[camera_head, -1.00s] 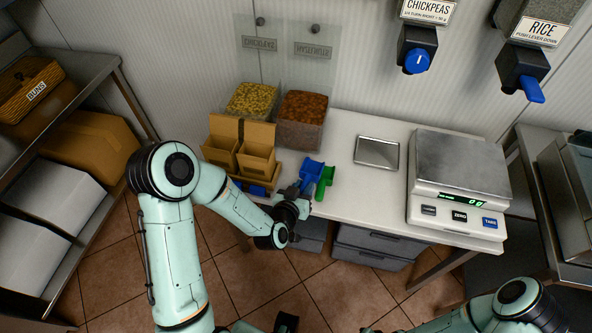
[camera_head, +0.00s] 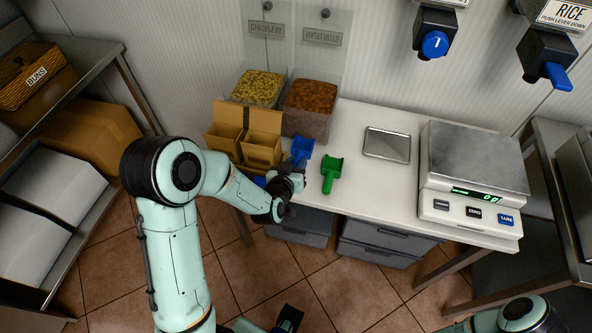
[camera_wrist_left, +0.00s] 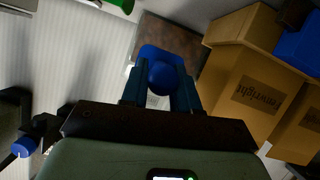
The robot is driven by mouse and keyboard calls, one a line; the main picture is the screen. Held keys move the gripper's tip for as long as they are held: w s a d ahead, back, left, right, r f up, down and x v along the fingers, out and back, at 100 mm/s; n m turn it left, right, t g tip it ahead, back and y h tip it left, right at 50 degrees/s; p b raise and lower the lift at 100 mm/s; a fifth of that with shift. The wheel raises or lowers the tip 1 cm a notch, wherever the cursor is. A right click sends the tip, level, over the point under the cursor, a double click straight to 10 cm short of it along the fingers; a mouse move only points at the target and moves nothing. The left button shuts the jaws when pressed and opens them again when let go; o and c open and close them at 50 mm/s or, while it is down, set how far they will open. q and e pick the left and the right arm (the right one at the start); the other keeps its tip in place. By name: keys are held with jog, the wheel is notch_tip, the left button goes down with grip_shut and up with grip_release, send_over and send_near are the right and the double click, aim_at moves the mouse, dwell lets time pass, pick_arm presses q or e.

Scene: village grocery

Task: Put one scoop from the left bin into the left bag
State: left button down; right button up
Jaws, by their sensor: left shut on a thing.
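The left bin (camera_head: 257,88) holds yellowish chickpeas at the back of the counter. The open brown left bag (camera_head: 225,138) stands in front of it, beside the right bag (camera_head: 262,152). My left gripper (camera_head: 297,172) is shut on the handle of a blue scoop (camera_head: 302,149), right of the bags and in front of the right bin. The scoop also shows between the fingers in the left wrist view (camera_wrist_left: 160,57). I cannot tell whether it touches the counter, and its inside is not clear.
The right bin (camera_head: 311,97) holds reddish-brown contents. A green scoop (camera_head: 331,172) lies right of my left gripper. A metal tray (camera_head: 387,145) and a scale (camera_head: 474,170) stand farther right. Shelves with boxes (camera_head: 92,137) are at the left.

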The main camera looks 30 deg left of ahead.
pick_arm(q)
jog(key=shift+f+b, duration=1.6)
jog(key=shift+f, duration=1.55)
pick_arm(e)
jog(key=f, duration=0.1)
jog(key=s+f, duration=0.1)
jog(key=f, duration=0.1)
jog(key=shift+f, duration=0.25)
pick_arm(q)
jog(key=c, duration=0.8)
grip_release()
